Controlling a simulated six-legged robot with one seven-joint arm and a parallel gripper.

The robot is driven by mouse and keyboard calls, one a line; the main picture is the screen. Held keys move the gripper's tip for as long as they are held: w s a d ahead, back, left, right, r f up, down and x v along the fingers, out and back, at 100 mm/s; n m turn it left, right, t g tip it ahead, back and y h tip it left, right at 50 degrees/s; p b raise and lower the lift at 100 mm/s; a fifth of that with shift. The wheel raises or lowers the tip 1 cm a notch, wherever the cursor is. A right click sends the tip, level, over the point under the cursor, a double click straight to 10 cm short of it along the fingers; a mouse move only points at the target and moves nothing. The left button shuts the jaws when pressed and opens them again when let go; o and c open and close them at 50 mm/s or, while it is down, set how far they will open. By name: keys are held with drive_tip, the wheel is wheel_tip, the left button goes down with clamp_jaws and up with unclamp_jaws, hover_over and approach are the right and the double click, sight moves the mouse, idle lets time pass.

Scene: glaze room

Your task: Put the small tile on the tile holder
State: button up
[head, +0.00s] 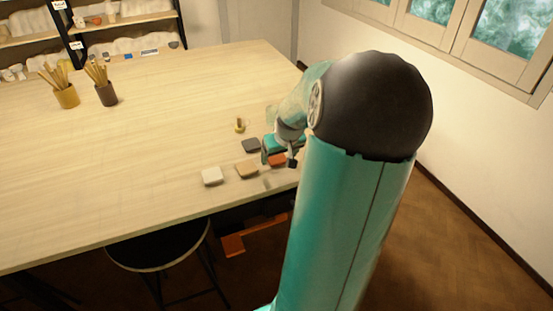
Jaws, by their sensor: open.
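Several small flat square pieces lie near the table's right front edge: a white one (212,176), a tan one (246,169), an orange-red one (277,160) and a dark grey one (251,145). A small yellow item with a dark part (239,125) stands behind them. I cannot tell which of these is the small tile or the tile holder. My gripper (279,161) is open, pointing down over the orange-red piece, one finger on each side in the picture. Whether it touches the piece is unclear. My arm hides the table to the right.
The pale wooden table (150,125) is mostly clear in the middle. Two brush pots, yellow (67,97) and brown (107,95), stand at its far left. A round stool (160,245) is at the front edge. Shelves (125,18) stand behind.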

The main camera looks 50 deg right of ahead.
drive_tip(key=shift+x, duration=0.75)
drive_tip(key=c, duration=1.2)
